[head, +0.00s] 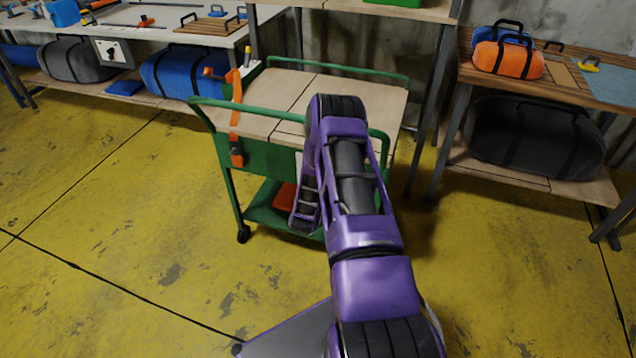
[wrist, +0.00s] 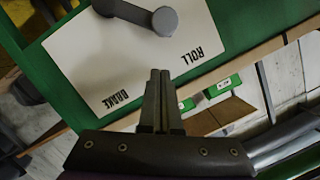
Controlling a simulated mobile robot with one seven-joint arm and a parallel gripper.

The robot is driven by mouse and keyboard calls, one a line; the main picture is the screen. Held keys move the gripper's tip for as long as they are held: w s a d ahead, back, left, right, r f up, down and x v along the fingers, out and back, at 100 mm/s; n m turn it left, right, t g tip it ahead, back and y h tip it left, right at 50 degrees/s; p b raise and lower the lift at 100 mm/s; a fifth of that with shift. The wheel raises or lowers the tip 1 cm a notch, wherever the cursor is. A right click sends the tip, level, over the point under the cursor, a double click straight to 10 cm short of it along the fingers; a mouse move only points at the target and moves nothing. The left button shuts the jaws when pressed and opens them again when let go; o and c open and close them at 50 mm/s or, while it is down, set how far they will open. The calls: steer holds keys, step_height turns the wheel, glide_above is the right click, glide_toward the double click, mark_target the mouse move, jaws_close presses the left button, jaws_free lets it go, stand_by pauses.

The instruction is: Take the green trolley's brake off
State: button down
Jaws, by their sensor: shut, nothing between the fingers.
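The green trolley (head: 235,165) stands ahead of me, with a wood top and a push rail; my arm covers much of its front. In the wrist view, its green panel (wrist: 235,25) carries a white plate (wrist: 85,50) marked ROLL and BRAKE. A grey lever (wrist: 166,21) is on the plate at the picture's top edge, its dark arm reaching left and partly cut off. I cannot tell which mark it is set to. My gripper (wrist: 158,75) is shut and empty, its fingertips over the plate between the two words, apart from the lever. The head view hides my gripper behind my arm.
An orange strap (head: 236,110) with a buckle hangs on the trolley's left side. A workbench (head: 130,30) stands behind left, and a shelf table (head: 560,90) with orange (head: 508,60) and dark bags (head: 535,135) stands right. The yellow floor (head: 120,220) is clear at front left.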

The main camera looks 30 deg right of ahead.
steer(key=p+v, duration=0.1)
steer(key=v, duration=0.9)
steer(key=shift+s, duration=0.15)
steer(key=shift+d+r, duration=0.1)
steer(key=shift+r, duration=0.05)
